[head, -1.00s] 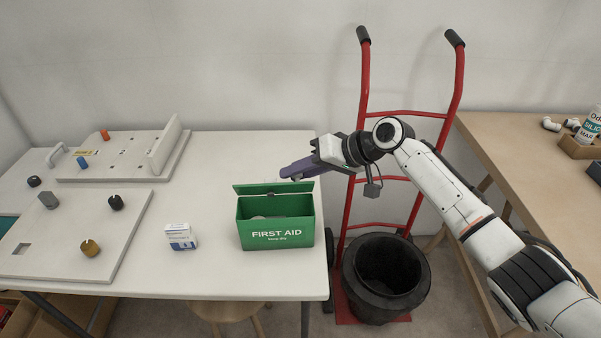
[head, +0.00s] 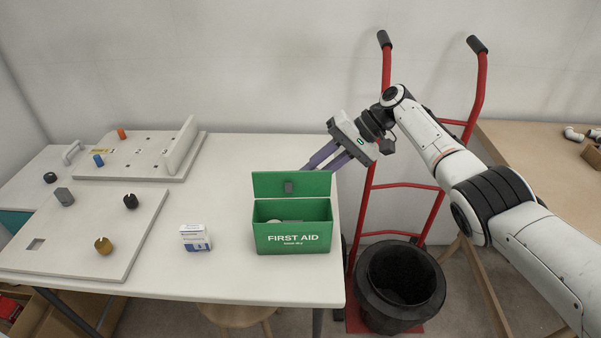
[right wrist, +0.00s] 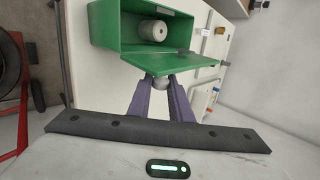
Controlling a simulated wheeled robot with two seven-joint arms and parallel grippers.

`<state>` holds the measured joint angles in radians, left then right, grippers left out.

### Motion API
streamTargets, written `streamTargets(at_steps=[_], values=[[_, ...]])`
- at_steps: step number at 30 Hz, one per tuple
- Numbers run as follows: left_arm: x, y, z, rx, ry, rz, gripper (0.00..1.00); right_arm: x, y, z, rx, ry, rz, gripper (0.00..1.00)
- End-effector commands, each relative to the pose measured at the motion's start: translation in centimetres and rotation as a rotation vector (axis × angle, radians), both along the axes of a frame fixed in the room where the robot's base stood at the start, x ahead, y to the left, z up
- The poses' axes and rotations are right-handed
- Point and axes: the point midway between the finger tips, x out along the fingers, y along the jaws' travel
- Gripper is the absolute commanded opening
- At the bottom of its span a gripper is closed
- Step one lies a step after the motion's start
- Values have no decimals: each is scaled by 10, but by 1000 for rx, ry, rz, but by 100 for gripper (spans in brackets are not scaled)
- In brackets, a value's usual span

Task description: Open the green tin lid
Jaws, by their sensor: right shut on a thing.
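The green first aid tin (head: 292,240) stands near the right end of the white table. Its lid (head: 268,186) stands up at the back edge, so the tin is open. A pale round roll (right wrist: 153,30) lies inside. My right gripper (head: 316,165) is behind the raised lid, and its purple fingertips are partly hidden by it in the head view. In the right wrist view the fingers (right wrist: 161,86) are shut on a small grey knob (right wrist: 160,82) at the lid (right wrist: 178,65). My left gripper is out of view.
A small white box (head: 195,238) stands left of the tin. A board with knobs (head: 75,250) and a second board (head: 130,165) fill the table's left side. A red hand truck (head: 405,186) and a black bucket (head: 370,295) stand right of the table.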

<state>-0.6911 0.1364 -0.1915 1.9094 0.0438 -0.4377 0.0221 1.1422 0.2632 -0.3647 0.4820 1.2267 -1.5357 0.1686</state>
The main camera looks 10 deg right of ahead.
Motion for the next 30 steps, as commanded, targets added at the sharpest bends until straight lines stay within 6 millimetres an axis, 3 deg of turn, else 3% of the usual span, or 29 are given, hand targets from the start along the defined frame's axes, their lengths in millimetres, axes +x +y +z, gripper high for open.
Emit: streamTargets(at_steps=[12, 13, 16, 25, 30], values=[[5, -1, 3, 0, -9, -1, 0, 0, -2, 0, 0, 6, -1, 0], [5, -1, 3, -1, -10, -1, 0, 0, -1, 0, 0, 6, -1, 24], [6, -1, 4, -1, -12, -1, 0, 0, -1, 0, 0, 6, -1, 37], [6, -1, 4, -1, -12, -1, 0, 0, -3, 1, 0, 5, -2, 37], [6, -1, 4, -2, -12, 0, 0, -1, -18, 16, 0, 1, -3, 37]])
